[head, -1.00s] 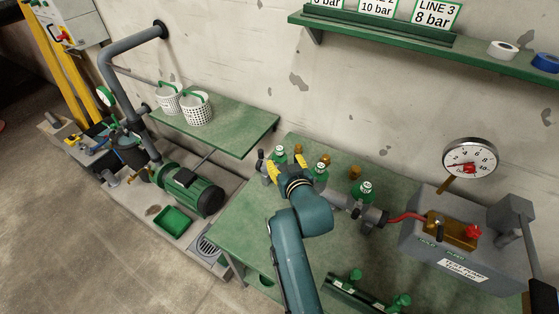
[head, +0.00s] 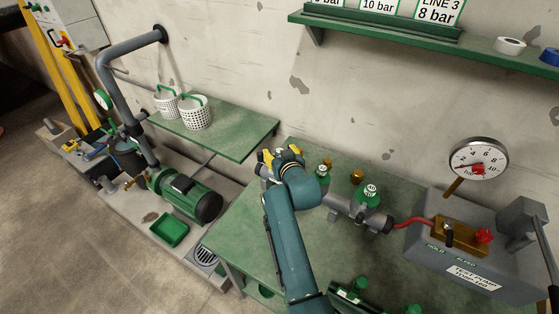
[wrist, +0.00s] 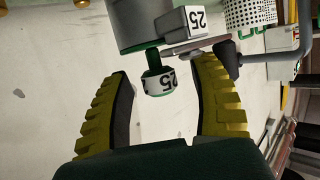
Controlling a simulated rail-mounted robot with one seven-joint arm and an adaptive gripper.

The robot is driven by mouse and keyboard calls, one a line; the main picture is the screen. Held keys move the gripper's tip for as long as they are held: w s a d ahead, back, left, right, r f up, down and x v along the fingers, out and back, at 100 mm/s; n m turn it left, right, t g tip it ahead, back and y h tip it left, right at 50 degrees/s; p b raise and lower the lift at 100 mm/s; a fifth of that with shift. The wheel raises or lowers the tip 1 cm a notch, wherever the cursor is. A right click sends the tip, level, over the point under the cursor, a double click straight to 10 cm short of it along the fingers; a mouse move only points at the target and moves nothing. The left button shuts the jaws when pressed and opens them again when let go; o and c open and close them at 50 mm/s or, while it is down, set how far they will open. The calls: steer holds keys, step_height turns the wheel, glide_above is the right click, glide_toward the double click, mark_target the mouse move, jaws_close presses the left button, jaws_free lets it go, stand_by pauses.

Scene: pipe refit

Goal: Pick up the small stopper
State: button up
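In the wrist view a small green stopper-like piece with a white band marked 25 (wrist: 160,80) sits between my gripper's yellow fingers (wrist: 167,70). The fingers are open, with a gap on both sides of the piece. Its narrow green neck points toward a grey cylinder (wrist: 140,22) and a grey block marked 25 (wrist: 186,23). I cannot tell whether it is the small stopper. In the head view my gripper (head: 279,154) is over the green bench at the pipe's far left end, hiding most of what lies there.
Green-topped fittings (head: 368,194) stand along the grey pipe (head: 345,207). A brass piece (head: 357,176) stands behind it. The grey test pump (head: 470,262) and pressure gauge (head: 478,159) are at right. White baskets (head: 195,112) stand on the left shelf (head: 235,132).

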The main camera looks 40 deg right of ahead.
jaws_close()
